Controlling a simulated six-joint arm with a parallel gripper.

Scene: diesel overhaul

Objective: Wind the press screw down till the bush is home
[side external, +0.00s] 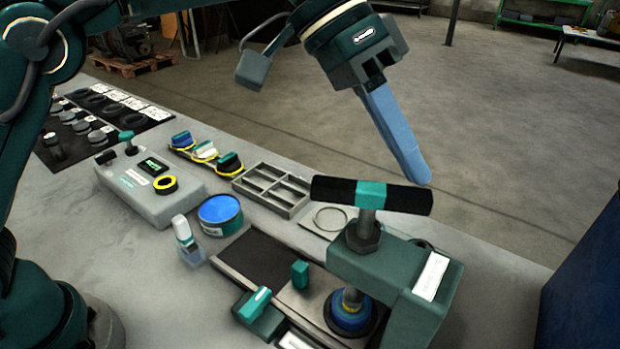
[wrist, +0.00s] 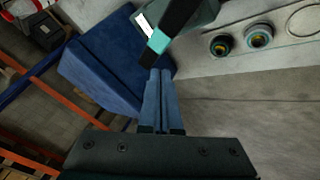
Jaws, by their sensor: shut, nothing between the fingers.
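The press (side external: 395,285) is a green C-shaped frame at the bench's right end. Its screw (side external: 366,222) stands upright through the top and carries a black cross handle (side external: 400,198) with a teal middle band. Under the screw sits a blue round piece (side external: 350,315), probably the bush; its seating depth cannot be told. My gripper (side external: 418,180) has long blue fingers, closed together and empty, with tips just above and behind the handle's right half. In the wrist view the fingertips (wrist: 160,72) appear beside the handle's end (wrist: 150,57); contact cannot be told.
A blue tub (side external: 220,213), a small bottle (side external: 187,240) and a divided tray (side external: 272,190) stand left of the press. A grey control box (side external: 150,185) is further left. A blue cabinet (side external: 590,280) stands at right. Space above the handle is free.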

